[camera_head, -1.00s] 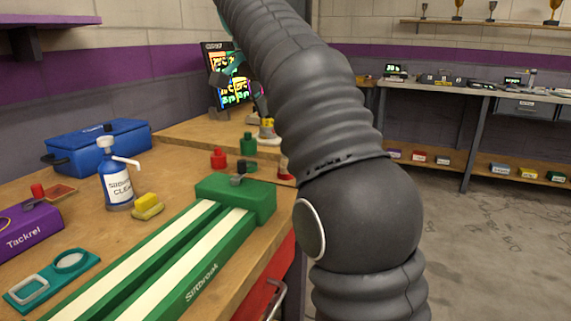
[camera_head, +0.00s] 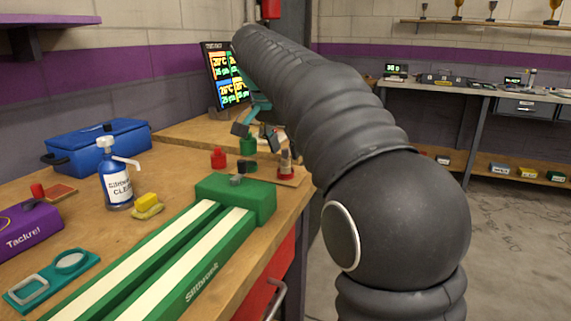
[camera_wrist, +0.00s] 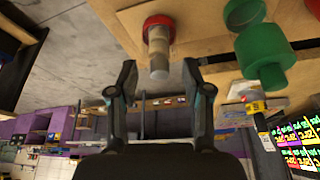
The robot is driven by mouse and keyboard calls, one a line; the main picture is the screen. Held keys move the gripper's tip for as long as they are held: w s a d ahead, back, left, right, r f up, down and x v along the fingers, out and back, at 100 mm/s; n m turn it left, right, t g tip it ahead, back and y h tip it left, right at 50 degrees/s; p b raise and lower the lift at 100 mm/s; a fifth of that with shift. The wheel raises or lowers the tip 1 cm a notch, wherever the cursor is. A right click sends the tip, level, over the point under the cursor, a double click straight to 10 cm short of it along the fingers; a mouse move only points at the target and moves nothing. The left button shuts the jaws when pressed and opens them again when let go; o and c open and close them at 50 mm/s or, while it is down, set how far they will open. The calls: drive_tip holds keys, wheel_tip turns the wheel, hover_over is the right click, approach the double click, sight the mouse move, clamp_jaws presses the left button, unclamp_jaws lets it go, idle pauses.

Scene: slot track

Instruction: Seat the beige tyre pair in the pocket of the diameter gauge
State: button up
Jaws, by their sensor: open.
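My gripper (camera_head: 257,134) hangs open over the back of the bench. Its fingers also show apart in the wrist view (camera_wrist: 157,82), with nothing held between them. A small upright stack (camera_wrist: 158,42) with a red base and beige and grey parts lies just beyond the fingertips there. In the head view the stack (camera_head: 285,163) stands on a small board, right of and below my gripper. I cannot tell whether its beige part is the tyre pair. A pale block with a yellow label (camera_wrist: 240,101) lies to the right in the wrist view; I cannot identify the diameter gauge for certain.
Red (camera_head: 218,159) and green (camera_head: 248,145) pieces stand close by my gripper. A lit screen (camera_head: 226,78) stands behind it.

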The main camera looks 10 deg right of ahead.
clamp_jaws()
idle(0.4)
